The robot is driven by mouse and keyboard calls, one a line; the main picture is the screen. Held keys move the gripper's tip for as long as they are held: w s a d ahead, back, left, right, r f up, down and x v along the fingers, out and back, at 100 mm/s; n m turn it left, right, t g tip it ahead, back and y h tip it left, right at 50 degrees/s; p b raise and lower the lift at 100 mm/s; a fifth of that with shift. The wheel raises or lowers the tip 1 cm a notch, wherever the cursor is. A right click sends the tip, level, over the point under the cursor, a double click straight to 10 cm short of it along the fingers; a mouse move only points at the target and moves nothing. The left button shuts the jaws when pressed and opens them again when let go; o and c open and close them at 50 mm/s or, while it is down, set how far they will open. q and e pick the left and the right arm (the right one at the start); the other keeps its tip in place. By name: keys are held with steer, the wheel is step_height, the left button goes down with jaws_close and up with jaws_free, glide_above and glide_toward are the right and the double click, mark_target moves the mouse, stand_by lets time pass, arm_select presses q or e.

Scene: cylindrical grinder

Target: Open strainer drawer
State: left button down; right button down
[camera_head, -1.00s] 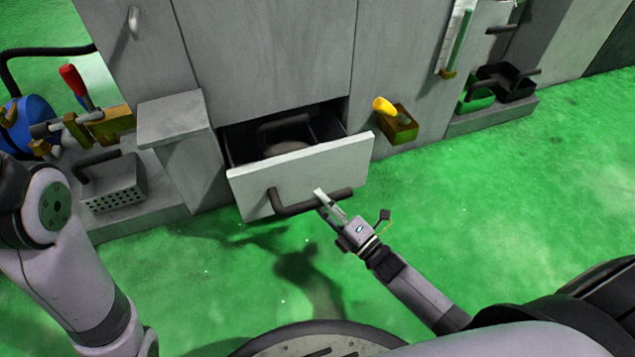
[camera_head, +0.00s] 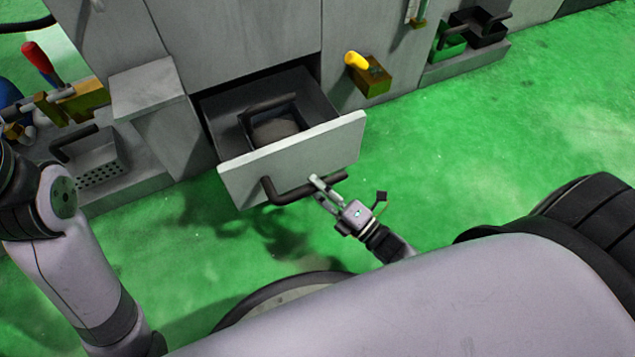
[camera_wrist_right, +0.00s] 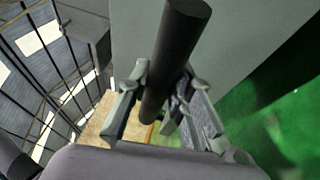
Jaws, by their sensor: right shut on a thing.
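The strainer drawer (camera_head: 330,143) is a light grey box low in the grey machine, pulled well out. Its dark bar handle (camera_head: 288,195) runs across the front. Inside the drawer lies a dark strainer with its own handle (camera_head: 270,104). My right gripper (camera_head: 317,180) is shut on the right part of the drawer handle. In the right wrist view the dark bar (camera_wrist_right: 177,60) passes between the fingers of the right gripper (camera_wrist_right: 160,105). My left arm shows at the left edge, but its gripper is out of view.
A perforated grey box (camera_head: 92,158) with a handle stands on a ledge left of the drawer. A yellow-handled block (camera_head: 368,75) is to its right. A green bin (camera_head: 447,42) and a black bin (camera_head: 482,27) are farther right. Green floor in front is open.

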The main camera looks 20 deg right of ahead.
steer(key=c, duration=1.4)
jaws_free()
steer(key=v, duration=1.2)
